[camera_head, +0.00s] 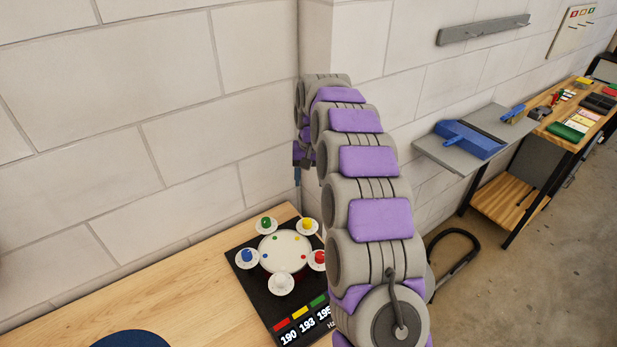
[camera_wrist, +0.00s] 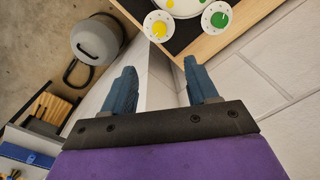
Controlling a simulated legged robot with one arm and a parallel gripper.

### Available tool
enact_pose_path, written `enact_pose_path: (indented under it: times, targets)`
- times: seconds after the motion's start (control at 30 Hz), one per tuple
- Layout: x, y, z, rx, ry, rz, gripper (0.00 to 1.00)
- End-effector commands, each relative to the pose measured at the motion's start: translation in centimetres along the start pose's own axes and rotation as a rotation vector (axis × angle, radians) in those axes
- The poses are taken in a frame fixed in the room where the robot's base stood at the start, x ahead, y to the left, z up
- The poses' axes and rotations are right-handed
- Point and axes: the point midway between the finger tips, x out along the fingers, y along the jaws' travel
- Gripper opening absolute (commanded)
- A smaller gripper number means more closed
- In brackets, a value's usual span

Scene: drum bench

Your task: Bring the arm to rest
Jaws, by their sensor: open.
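My arm, grey with purple pads, rises from the bottom of the head view and bends over at the top near the wall corner. My gripper (camera_wrist: 158,80) shows in the wrist view with two blue fingers spread apart and nothing between them. In the head view its end is mostly hidden behind the arm, and a bit of it shows left of the arm's top. The drum board (camera_head: 257,286) lies on the wooden bench below the gripper. The white round drum (camera_head: 285,251) sits on it, ringed by small cups with coloured knobs.
The wooden bench (camera_head: 208,277) runs along the block wall (camera_head: 180,100). A dark blue round thing (camera_head: 130,340) lies at its front. At right, a grey shelf (camera_head: 440,152) holds a blue dustpan (camera_head: 468,139). A wooden workbench (camera_head: 550,122) with several items stands beyond it.

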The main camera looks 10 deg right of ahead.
Motion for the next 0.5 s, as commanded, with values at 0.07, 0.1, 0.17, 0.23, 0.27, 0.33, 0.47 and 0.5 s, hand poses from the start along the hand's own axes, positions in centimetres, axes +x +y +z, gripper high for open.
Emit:
enact_pose_path:
  times: [0.07, 0.1, 0.17, 0.23, 0.27, 0.33, 0.47, 0.5]
  targets:
    - [0.0, 0.0, 0.0, 0.0, 0.0, 0.0, 0.58]
    - [0.0, 0.0, 0.0, 0.0, 0.001, 0.0, 0.58]
    - [0.0, 0.0, 0.0, 0.0, 0.0, 0.0, 0.58]
    - [-0.2, 0.0, 0.3, -0.003, 0.0, -0.001, 0.58]
    - [-0.4, -0.1, 0.5, -0.006, 0.0, -0.002, 0.58]
    - [-1.0, -0.1, 1.4, -0.015, -0.004, -0.006, 0.58]
    - [-2.5, -0.2, 4.3, -0.042, -0.014, -0.013, 0.58]
    - [-2.9, -0.2, 5.4, -0.052, -0.021, -0.014, 0.58]
